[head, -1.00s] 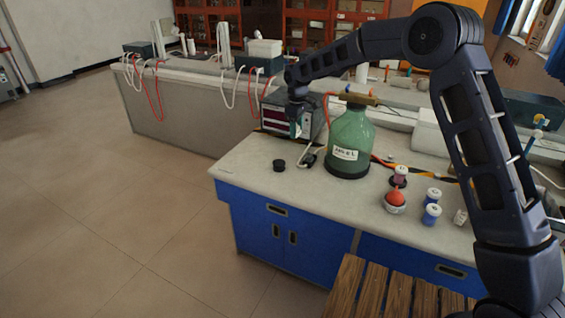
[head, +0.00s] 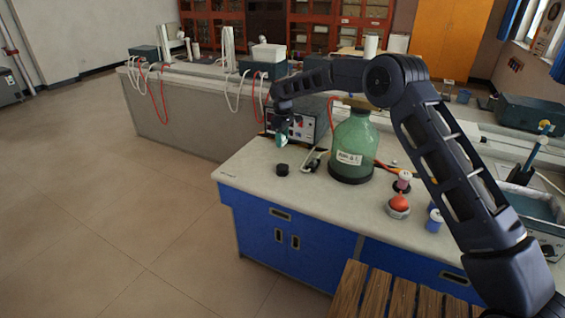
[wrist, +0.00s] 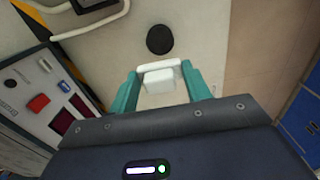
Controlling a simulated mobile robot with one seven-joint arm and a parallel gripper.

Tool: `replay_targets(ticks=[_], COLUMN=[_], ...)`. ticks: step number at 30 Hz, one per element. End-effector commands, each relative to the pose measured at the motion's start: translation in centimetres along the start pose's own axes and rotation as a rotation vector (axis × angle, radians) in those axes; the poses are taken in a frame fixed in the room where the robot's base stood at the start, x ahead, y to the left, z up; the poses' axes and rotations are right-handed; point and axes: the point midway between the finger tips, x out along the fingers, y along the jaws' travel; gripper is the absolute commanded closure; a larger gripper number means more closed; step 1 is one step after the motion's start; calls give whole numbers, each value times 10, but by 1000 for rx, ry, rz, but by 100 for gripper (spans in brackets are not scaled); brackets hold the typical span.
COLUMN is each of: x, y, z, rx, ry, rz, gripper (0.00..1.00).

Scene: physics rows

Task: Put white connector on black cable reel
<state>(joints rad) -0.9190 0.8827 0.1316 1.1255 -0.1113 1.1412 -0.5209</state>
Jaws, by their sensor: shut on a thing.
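My gripper (head: 281,140) is above the left end of the worktop in the head view. In the wrist view its teal fingers (wrist: 162,76) are shut on the white connector (wrist: 160,79), a small white block with a wider bar at its far end. The black cable reel (head: 282,169) is a small dark round piece on the worktop, below my gripper in the head view. In the wrist view the reel (wrist: 160,39) shows as a black disc just beyond the connector, with a visible gap between them. The connector is too small to make out in the head view.
A green glass bottle (head: 354,150) stands right of the reel. A white cable with a black end (head: 311,166) lies between them. An instrument box with a red button (wrist: 39,103) is at the left in the wrist view.

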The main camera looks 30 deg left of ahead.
Motion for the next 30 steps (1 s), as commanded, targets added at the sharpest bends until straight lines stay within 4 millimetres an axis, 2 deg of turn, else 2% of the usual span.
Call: replay_targets(ticks=[3,9,17,25,30], x=[27,62,78,111,116], y=[-1,0,0,0,0], z=[0,0,0,0,0], rx=[-1,0,0,0,0], ry=[-2,-1,0,0,1], rz=[-1,0,1,0,1], gripper=[73,73,73,73,73])
